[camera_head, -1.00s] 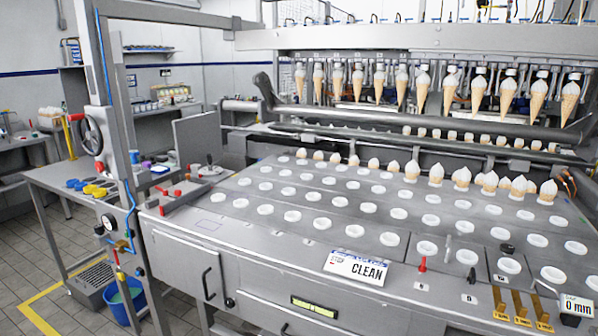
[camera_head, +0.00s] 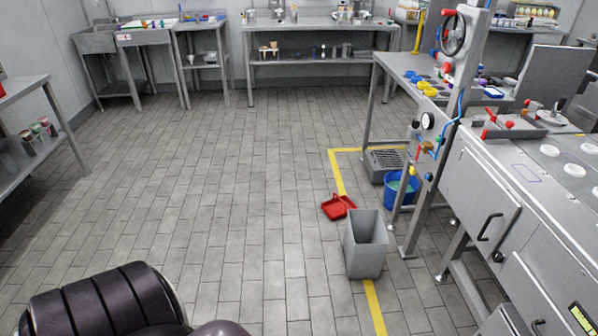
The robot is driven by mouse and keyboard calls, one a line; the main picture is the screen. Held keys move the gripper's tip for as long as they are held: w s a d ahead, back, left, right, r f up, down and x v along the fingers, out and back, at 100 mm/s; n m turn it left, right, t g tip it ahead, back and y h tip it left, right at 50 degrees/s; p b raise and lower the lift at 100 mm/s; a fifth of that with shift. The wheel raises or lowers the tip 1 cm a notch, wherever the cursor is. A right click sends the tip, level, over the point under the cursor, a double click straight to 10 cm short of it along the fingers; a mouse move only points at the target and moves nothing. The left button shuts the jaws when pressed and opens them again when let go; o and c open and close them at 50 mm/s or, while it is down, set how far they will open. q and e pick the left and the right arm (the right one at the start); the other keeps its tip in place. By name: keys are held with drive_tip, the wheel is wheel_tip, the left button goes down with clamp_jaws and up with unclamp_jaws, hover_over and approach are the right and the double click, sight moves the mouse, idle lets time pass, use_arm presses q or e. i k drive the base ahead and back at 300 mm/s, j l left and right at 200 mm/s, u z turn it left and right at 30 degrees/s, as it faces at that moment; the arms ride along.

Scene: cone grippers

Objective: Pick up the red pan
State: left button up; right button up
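The red pan (camera_head: 338,207) lies on the tiled floor, right of the middle of the view, by the yellow floor line. It looks like a dustpan and stands just behind a grey bin, apart from the machine. Neither of my grippers is in view. Only a dark rounded part of my own arm shows at the bottom left.
The open grey bin (camera_head: 366,246) stands on the floor in front of the pan. A blue bucket (camera_head: 401,190) and a grey crate (camera_head: 384,165) are to the right, by the steel machine (camera_head: 478,195). The floor (camera_head: 200,200) at the left and middle is clear.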

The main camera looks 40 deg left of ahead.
sight(335, 208)
drive_tip(key=u, duration=1.15)
drive_tip(key=i+j+z, duration=0.4)
drive_tip(key=i+j, duration=1)
drive_tip(key=i, duration=0.15)
